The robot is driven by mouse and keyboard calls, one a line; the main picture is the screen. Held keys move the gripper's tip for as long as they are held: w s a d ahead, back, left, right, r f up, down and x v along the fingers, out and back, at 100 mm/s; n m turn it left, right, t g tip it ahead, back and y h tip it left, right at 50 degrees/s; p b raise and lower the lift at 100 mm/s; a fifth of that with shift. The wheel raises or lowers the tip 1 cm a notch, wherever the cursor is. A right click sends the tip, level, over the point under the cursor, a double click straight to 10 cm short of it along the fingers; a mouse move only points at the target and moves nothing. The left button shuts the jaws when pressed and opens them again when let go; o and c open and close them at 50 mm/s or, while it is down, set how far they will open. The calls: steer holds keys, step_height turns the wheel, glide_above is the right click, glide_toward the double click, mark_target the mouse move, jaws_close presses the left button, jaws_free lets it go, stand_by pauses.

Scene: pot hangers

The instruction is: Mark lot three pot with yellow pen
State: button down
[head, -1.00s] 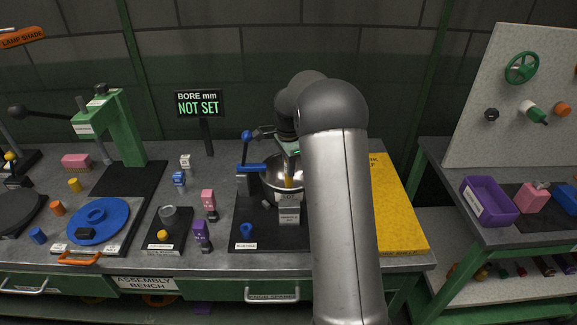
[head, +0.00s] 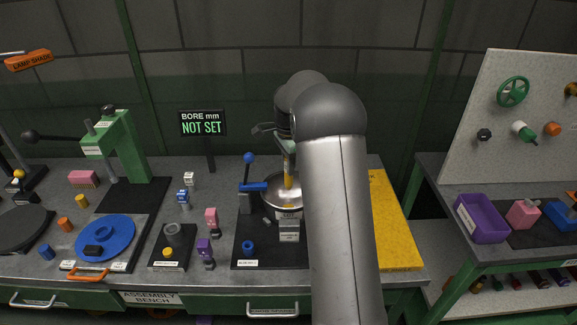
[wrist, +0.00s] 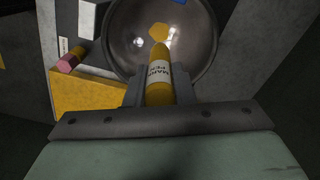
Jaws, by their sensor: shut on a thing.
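A round metal pot (head: 270,198) sits on the dark mat in the middle of the bench, with a "LOT" label (head: 290,214) at its front; I cannot read the number. My gripper (wrist: 158,88) is shut on the yellow pen (wrist: 158,70), which has a white label. The pen (head: 288,190) points down over the pot. The wrist view looks into the pot (wrist: 200,50). A yellow patch (wrist: 158,32) shows inside, ahead of the pen tip; I cannot tell whether it is a mark or a reflection. My arm hides the pot's right side.
A blue-handled lever stand (head: 248,185) stands just left of the pot. A grey labelled block (head: 289,232) is in front of it. A yellow board (head: 397,230) lies to the right. A sign (head: 202,123) reads "NOT SET". Small parts and a blue disc (head: 120,235) lie left.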

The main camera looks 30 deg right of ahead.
steer(key=shift+r+p, duration=2.25)
steer(key=shift+r, duration=1.3)
steer(key=s+a+f+n+b, duration=0.1)
steer(key=s+a+f+n, duration=0.3)
steer(key=a+n, duration=0.4)
steer(key=s+a+f+n+b, duration=0.1)
steer(key=s+a+f+n, duration=0.4)
steer(key=a+n, duration=0.4)
steer(key=shift+s+a+f+n+b, duration=0.2)
steer(key=shift+s+n+b, duration=0.1)
steer(key=shift+s+n, duration=0.35)
steer(key=shift+w, duration=0.15)
